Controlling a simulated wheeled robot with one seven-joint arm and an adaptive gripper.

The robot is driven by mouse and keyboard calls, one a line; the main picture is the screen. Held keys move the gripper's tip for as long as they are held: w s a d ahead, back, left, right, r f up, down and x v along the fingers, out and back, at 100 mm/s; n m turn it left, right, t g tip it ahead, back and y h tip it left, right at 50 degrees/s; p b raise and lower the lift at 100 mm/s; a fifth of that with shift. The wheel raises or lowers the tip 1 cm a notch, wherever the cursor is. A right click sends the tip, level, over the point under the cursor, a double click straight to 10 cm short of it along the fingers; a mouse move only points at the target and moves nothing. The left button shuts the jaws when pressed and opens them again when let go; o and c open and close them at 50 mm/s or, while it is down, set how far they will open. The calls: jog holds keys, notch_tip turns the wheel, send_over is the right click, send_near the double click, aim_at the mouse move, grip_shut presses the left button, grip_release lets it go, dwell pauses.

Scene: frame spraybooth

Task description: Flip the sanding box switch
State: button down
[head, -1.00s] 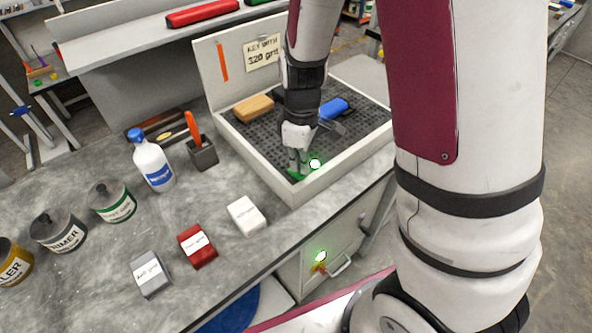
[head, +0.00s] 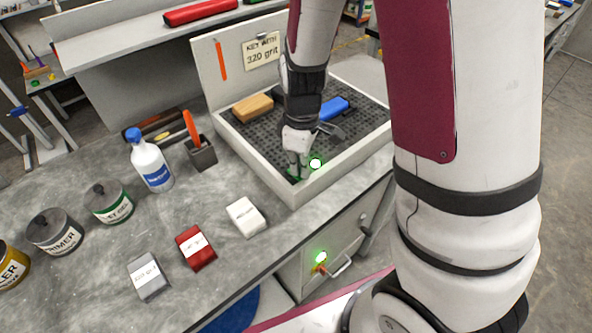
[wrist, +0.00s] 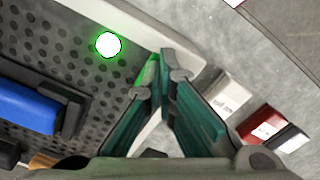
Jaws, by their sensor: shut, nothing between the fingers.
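The sanding box (head: 335,178) is a light grey tray with a black perforated grid, at the bench's right end. A round lamp (head: 316,163) glows green at its front inner edge; it also shows in the wrist view (wrist: 108,45). A bright green piece, apparently the switch (wrist: 148,70), sits by the front wall, partly hidden behind my fingertips. My gripper (head: 296,174) is shut and empty, pointing down into the front corner of the box. In the wrist view its teal-padded fingers (wrist: 167,62) meet right beside the green piece; whether they touch it I cannot tell.
A tan block (head: 253,108) and a blue block (head: 333,108) lie on the grid. White (head: 246,216), red (head: 196,248) and grey (head: 149,277) blocks lie on the bench in front. A bottle (head: 151,163) and several cans stand left. A second green light (head: 321,257) glows on the cabinet below.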

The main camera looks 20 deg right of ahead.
jog(key=shift+f, duration=0.25)
jog(key=shift+r+p, duration=1.75)
jog(key=shift+r, duration=1.75)
jog(key=shift+r, duration=0.2)
jog(key=s+r+m+t, duration=0.2)
jog(key=s+r+m, duration=0.2)
jog(key=s+r, duration=0.5)
jog(key=s+r+m+t, duration=0.3)
jog(key=s+r+m, duration=0.2)
jog(key=s+r, duration=0.4)
jog(key=shift+r+m+t, duration=0.3)
jog(key=shift+r, duration=2.05)
